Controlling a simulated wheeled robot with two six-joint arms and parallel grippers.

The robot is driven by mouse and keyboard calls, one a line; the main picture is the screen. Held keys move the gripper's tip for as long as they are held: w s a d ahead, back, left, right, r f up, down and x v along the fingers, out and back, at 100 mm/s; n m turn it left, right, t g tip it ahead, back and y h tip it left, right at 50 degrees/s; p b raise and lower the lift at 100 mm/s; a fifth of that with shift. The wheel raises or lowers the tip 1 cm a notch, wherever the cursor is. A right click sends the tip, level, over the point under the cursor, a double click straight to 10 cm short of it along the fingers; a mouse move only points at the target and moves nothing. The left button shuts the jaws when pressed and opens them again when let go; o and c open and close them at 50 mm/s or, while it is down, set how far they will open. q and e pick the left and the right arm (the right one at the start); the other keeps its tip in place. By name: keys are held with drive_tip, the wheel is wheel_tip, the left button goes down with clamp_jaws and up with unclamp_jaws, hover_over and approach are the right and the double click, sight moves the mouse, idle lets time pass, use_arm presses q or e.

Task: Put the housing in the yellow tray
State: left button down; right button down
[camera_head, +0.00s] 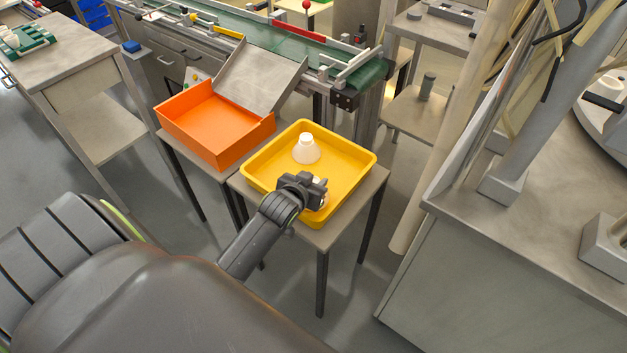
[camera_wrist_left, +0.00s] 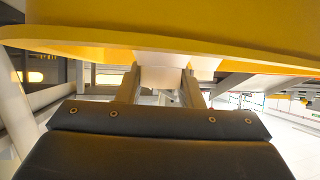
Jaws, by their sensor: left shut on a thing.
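The yellow tray (camera_head: 262,184) sits on a small grey-topped stand. A white cone-shaped housing (camera_head: 306,150) stands upright in its back part, apart from my gripper. My left gripper (camera_head: 317,189) is over the near side of the tray and shut on another white housing. Only a small part of this held housing shows in the head view. In the left wrist view the held white housing (camera_wrist_left: 160,77) is between the two fingers, close to the yellow tray's rim (camera_wrist_left: 70,45). I cannot tell whether it touches the tray. My right gripper is not in view.
An orange bin (camera_head: 190,138) stands left of the tray, with a grey chute (camera_head: 262,75) leading down to it from the green conveyor (camera_head: 290,45). A grey bench (camera_head: 480,210) stands to the right. The tray has free floor between the two housings.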

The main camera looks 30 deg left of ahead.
use_arm(q)
drive_tip(key=shift+f, duration=0.15)
drive_tip(key=c, duration=1)
unclamp_jaws()
drive_tip(key=shift+s+r, duration=0.2)
drive_tip(key=shift+r, duration=0.1)
drive_tip(key=p+v, duration=0.1)
drive_tip(key=v, duration=1)
drive_tip(key=shift+s, duration=0.25)
